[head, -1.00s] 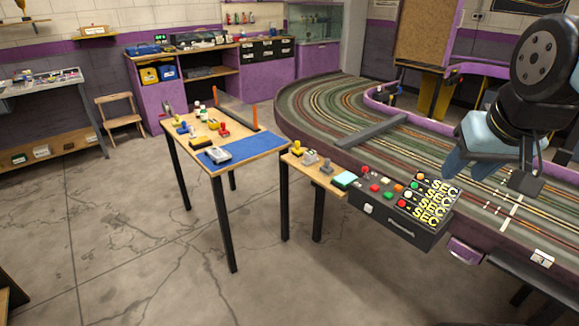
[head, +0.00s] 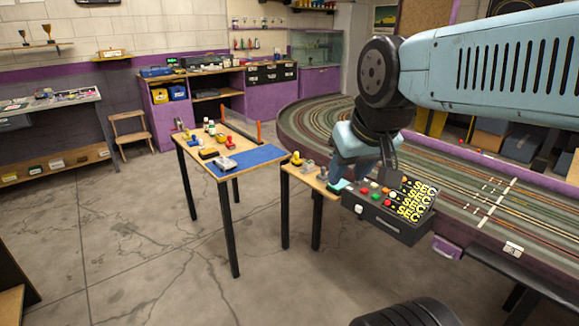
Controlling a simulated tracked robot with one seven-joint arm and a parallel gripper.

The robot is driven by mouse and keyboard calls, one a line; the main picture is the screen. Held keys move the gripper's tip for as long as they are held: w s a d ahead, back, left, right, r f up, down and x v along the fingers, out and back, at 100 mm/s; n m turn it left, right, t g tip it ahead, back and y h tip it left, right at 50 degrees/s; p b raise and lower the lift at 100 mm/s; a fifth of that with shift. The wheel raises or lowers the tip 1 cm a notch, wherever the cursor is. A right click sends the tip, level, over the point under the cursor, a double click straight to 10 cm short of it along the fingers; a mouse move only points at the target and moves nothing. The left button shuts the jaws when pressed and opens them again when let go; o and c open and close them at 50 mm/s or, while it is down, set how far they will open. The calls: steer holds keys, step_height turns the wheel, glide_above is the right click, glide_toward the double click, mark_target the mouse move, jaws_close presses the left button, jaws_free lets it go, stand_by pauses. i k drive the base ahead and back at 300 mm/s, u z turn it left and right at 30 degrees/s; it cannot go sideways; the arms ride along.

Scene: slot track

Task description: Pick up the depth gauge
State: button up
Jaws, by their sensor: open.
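I cannot tell for sure which small item is the depth gauge. A small grey piece (head: 308,166) on the narrow wooden shelf (head: 300,176) may be it; a yellow-topped piece (head: 297,158) stands to its left and another small grey piece (head: 322,173) to its right. A grey-white device (head: 225,163) lies on the blue mat (head: 258,155) of the wooden table. My gripper (head: 352,164) is open and seems empty, pointing down near the right end of the shelf. It covers part of the area behind it; its height above the shelf is unclear.
The slot track (head: 480,195) extends behind. Several small items and an orange post (head: 259,132) stand on the table. The front floor is open.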

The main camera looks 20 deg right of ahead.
mark_target(309, 164)
steer(key=u, duration=0.05)
steer(key=i, duration=1.05)
steer(key=z, duration=0.5)
steer(key=i, duration=0.8)
steer(key=z, duration=0.45)
steer(key=k, duration=0.85)
steer(key=z, duration=0.2)
steer(key=i, duration=0.85)
steer(key=u, duration=0.15)
